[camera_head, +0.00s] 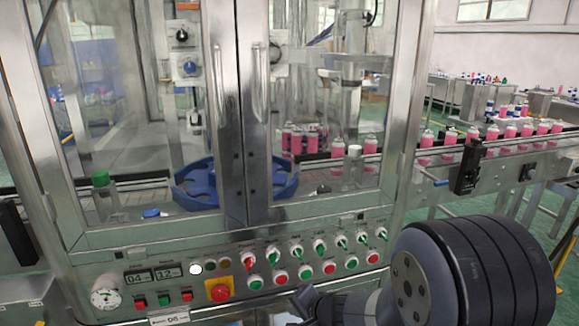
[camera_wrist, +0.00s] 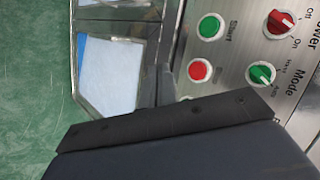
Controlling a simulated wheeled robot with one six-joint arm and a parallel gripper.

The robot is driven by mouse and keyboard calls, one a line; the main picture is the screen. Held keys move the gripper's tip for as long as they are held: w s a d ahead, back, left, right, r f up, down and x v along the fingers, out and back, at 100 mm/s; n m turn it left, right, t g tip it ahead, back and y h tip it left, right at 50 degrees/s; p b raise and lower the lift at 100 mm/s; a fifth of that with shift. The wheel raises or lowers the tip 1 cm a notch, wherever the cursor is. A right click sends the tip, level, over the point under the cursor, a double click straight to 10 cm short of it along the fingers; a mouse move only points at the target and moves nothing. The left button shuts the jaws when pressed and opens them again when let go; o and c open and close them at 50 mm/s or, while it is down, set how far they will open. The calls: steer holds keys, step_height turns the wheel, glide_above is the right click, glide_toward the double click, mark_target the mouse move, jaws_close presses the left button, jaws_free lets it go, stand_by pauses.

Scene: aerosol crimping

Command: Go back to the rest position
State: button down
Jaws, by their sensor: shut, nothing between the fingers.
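My gripper (camera_head: 312,301) is at the bottom of the head view, low in front of the control panel (camera_head: 130,262). Its dark fingers are shut and hold nothing. Part of it is hidden behind my own arm and cut off by the lower picture edge. In the wrist view a dark part of my gripper fills the lower half and covers part of the panel. Beside it show a green Start button (camera_wrist: 209,26), a red button (camera_wrist: 200,70), a green Mode knob (camera_wrist: 262,74) and a red Power knob (camera_wrist: 281,22). I cannot tell whether the gripper touches the panel.
The machine's glass doors (camera_head: 222,110) are closed above the panel. A red emergency button (camera_head: 219,291) sits on a yellow plate. Pink cans (camera_head: 510,130) stand on a conveyor (camera_head: 530,158) at right. A white sheet (camera_wrist: 108,75) and green floor (camera_wrist: 30,70) show in the wrist view.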

steer(key=w, duration=0.2)
steer(key=w+a+p, duration=0.1)
steer(key=shift+r, duration=0.3)
stand_by(0.3)
steer(key=shift+p, duration=0.6)
